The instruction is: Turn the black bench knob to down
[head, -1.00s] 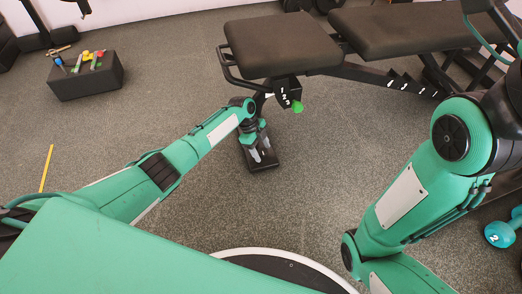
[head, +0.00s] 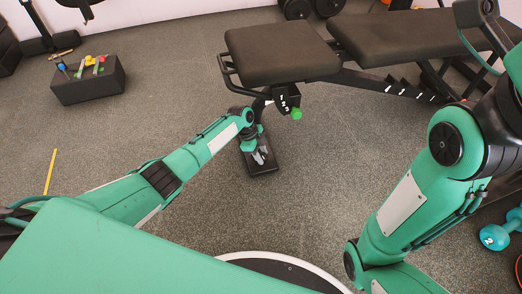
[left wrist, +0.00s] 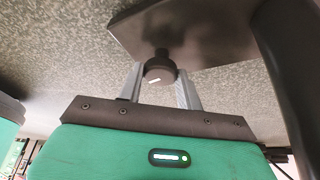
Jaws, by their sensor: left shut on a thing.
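The black bench knob (left wrist: 161,68) shows in the left wrist view, round, with a short white mark on its face. It sits on a stem against a dark plate of the bench (left wrist: 195,32). My left gripper (left wrist: 160,88) has one finger on each side of the knob and is shut on it. In the head view my left gripper (head: 260,156) is low by the foot of the bench (head: 270,55), below its short seat pad. The knob is hidden there by my wrist and the bench. My right arm is at the right; its gripper is out of frame.
A green knob (head: 297,114) hangs under the seat pad, close to the right of my left wrist. A dark box (head: 88,84) with small coloured things stands at the left. Teal dumbbells (head: 495,236) lie at the right. The floor between is clear.

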